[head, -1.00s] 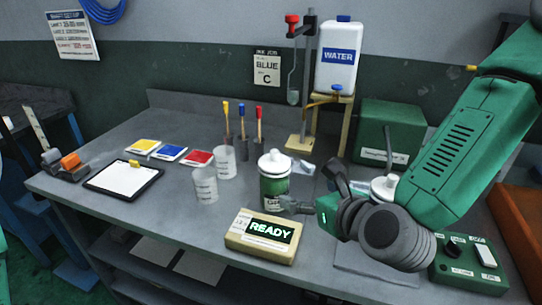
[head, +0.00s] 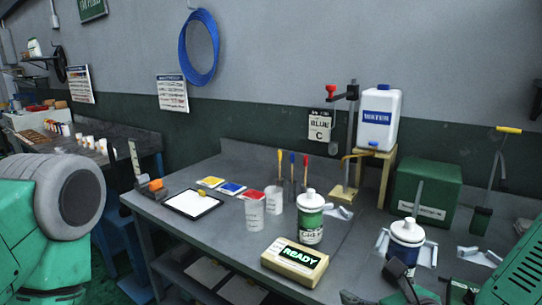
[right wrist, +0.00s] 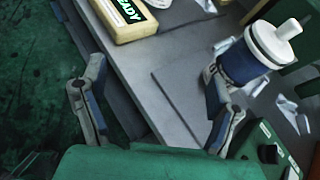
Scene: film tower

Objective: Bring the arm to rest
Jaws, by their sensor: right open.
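My right gripper (head: 405,288) is low at the right of the head view, partly cut off by the bottom edge. In the right wrist view (right wrist: 155,105) its two fingers are spread wide, with nothing held between them. A white-lidded canister with a dark blue band (head: 407,238) stands on the bench just behind it; it also shows in the right wrist view (right wrist: 258,52), beyond the right finger. My left arm shows at the left edge of the head view, but its gripper is out of view.
The READY box (head: 295,262) and a green-banded canister (head: 310,220) stand mid-bench (head: 225,240). Clear cups (head: 254,212), colour cards (head: 232,188) and a clipboard (head: 192,204) lie to the left. A green box (head: 425,190) and WATER jug (head: 378,118) stand behind.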

